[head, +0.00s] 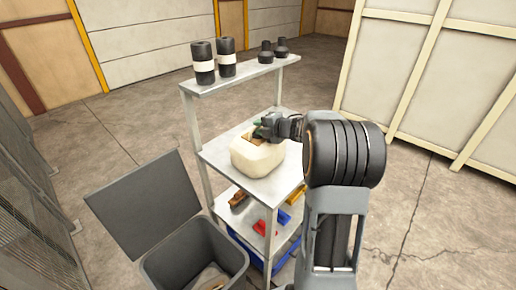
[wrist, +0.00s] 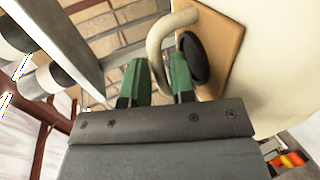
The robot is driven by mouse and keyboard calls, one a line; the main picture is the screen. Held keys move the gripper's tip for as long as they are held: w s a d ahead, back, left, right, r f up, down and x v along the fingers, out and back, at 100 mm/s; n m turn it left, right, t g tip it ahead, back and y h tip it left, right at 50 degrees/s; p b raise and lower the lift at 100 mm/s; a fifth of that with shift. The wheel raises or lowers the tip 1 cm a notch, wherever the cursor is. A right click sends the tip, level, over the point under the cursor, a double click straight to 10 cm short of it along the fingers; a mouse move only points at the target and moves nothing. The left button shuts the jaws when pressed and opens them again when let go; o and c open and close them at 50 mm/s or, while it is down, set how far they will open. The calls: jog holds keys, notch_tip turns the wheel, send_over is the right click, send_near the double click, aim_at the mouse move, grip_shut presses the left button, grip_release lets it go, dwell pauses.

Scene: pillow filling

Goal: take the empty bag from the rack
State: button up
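The cream bag (head: 257,158) sits on the middle shelf of the metal rack (head: 215,152), with a tan patch on its top. My gripper (head: 260,131) is at the top of the bag, reaching in from the right. In the wrist view, a cream curved handle (wrist: 157,36) passes between the green fingertips of my gripper (wrist: 166,72). Whether the fingers press on it cannot be told. A tan panel (wrist: 225,32) and a black oval piece (wrist: 192,60) lie beside the right finger, with the bag's pale side (wrist: 275,65) beyond.
Black canisters with white bands (head: 203,65) and smaller dark weights (head: 266,53) stand on the top shelf. Coloured items (head: 270,224) lie on the lower shelf. A grey bin (head: 190,258) with its lid (head: 145,205) raised stands at front left. Open floor lies right.

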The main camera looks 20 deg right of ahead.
jog(key=shift+w+a+f, duration=0.2)
jog(key=shift+w+a, duration=0.05)
jog(key=shift+w, duration=0.25)
jog(key=shift+c, duration=0.2)
grip_shut()
